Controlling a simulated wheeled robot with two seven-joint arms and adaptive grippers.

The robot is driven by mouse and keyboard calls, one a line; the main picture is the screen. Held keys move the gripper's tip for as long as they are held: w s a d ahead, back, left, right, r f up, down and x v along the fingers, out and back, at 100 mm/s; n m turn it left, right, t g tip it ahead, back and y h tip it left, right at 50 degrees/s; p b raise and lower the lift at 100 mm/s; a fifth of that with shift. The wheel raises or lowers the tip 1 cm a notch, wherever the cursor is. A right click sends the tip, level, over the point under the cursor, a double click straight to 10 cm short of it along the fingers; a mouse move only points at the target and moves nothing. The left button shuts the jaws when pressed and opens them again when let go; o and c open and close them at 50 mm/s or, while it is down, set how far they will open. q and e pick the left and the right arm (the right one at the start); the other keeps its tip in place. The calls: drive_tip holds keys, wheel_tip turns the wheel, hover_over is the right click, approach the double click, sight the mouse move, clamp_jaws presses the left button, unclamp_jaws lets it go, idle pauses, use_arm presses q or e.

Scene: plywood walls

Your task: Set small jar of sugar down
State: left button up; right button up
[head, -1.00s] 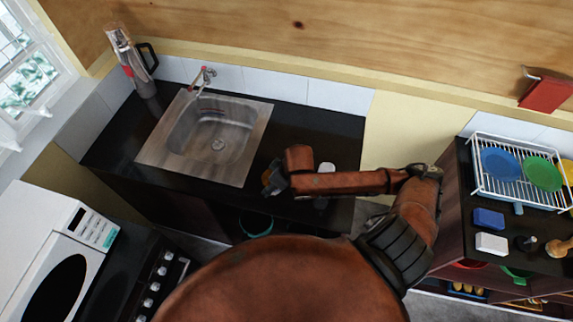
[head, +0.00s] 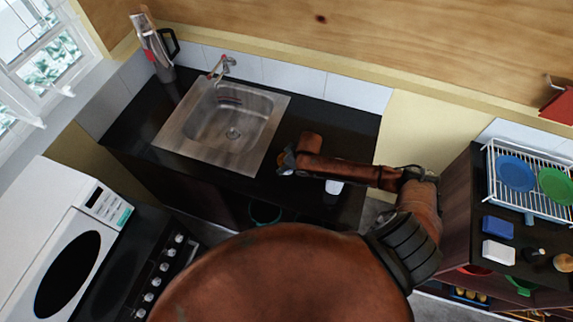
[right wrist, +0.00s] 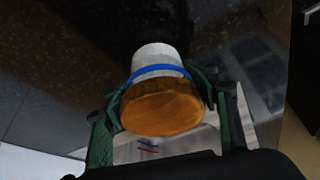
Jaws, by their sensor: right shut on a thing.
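The small jar of sugar (right wrist: 160,60) shows in the right wrist view as a pale body with a blue band and an orange-brown lid (right wrist: 162,106) facing the camera. The green-lined fingers of my right gripper (right wrist: 162,98) are on both sides of the jar, shut on it. In the head view my right gripper (head: 284,161) is over the black counter (head: 345,140), just right of the sink. The jar is not clear there. I cannot tell whether its base touches the counter. My left gripper is not in view.
The steel sink (head: 170,140) lies left of the gripper. A white item (head: 333,187) stands by my forearm at the counter's front edge. The counter behind my right arm is clear.

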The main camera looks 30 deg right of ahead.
drive_tip(key=shift+f, duration=0.15)
drive_tip(key=o, duration=1.3)
drive_tip(key=v, duration=1.2)
